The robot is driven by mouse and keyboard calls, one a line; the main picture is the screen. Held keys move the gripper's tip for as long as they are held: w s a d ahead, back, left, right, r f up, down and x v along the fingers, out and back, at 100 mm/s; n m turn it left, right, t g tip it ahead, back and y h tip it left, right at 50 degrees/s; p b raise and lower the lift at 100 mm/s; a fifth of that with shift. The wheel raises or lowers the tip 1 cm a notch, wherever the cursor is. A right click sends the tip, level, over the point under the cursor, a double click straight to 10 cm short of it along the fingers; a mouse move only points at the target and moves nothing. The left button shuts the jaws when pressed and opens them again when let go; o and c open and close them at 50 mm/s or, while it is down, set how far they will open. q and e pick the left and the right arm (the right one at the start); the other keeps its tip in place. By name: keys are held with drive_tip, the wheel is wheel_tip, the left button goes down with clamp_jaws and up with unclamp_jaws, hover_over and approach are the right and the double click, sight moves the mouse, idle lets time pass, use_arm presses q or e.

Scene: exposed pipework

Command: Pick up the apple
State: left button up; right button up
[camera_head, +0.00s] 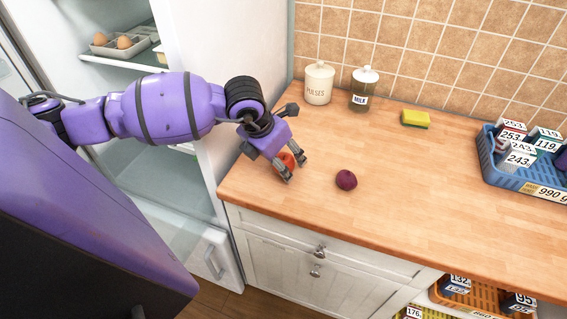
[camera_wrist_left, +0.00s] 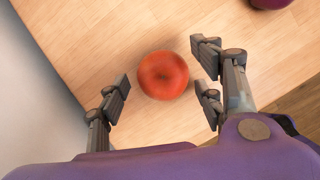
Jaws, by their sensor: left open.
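A red apple (camera_head: 286,161) sits on the wooden counter near its left end, partly hidden by my left gripper in the head view. In the left wrist view the apple (camera_wrist_left: 163,75) lies between the spread fingers, a little beyond their tips. My left gripper (camera_head: 288,166) is open over the apple, and its fingers (camera_wrist_left: 163,88) show a gap on both sides of it. My right gripper is not in view.
A dark purple round fruit (camera_head: 346,180) lies right of the apple. A pulses canister (camera_head: 319,83), a milk jar (camera_head: 364,90) and a yellow sponge (camera_head: 415,119) stand at the back. A blue crate (camera_head: 490,165) is at right. An open fridge (camera_head: 190,40) adjoins the counter's left end.

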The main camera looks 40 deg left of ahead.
use_arm(q)
drive_tip(key=shift+f, duration=0.2)
drive_tip(key=c, duration=1.1)
drive_tip(key=shift+c, duration=0.9)
drive_tip(key=shift+r, duration=0.15)
